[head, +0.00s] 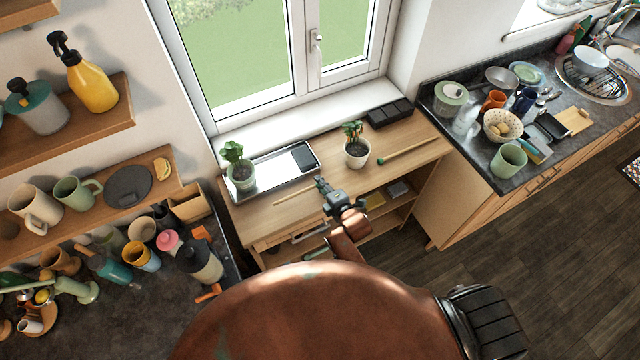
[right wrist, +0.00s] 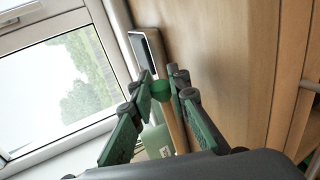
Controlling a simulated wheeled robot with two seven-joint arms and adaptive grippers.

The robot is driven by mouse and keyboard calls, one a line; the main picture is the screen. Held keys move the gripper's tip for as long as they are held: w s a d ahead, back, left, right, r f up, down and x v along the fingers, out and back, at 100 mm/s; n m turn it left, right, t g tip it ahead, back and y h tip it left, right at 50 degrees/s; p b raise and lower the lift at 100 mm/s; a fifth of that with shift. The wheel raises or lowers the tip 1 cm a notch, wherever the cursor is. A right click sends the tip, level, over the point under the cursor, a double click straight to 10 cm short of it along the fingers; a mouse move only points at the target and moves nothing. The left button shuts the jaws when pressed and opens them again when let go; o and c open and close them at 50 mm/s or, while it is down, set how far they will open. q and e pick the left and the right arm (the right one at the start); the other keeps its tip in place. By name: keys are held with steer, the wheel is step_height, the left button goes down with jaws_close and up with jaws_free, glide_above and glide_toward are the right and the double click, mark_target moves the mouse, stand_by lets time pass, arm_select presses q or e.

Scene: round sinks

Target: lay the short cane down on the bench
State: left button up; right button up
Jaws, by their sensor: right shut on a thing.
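The wooden bench (head: 278,224) stands under the window in the head view. My right gripper (head: 323,187) is over its front part, shut on the short cane (head: 293,198), a thin pale stick that points left from the fingers. In the right wrist view the cane (right wrist: 175,128) runs between the fingers of the gripper (right wrist: 163,86), with a green end cap. Whether the cane touches the bench top, I cannot tell. Another green-ended cane (head: 410,151) lies on the bench to the right. My left gripper is not in view.
A tray (head: 272,190) with a dark-screened device (head: 305,156) lies on the bench, with a potted plant (head: 240,174) at its left. A second potted plant (head: 357,152) stands behind my gripper. A black box (head: 389,112) is at the back. The front middle is mostly bare.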

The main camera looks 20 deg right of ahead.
steer(key=shift+f+b, duration=0.6)
steer(key=shift+f, duration=0.3)
steer(key=o, duration=0.9)
steer(key=v, duration=1.2)
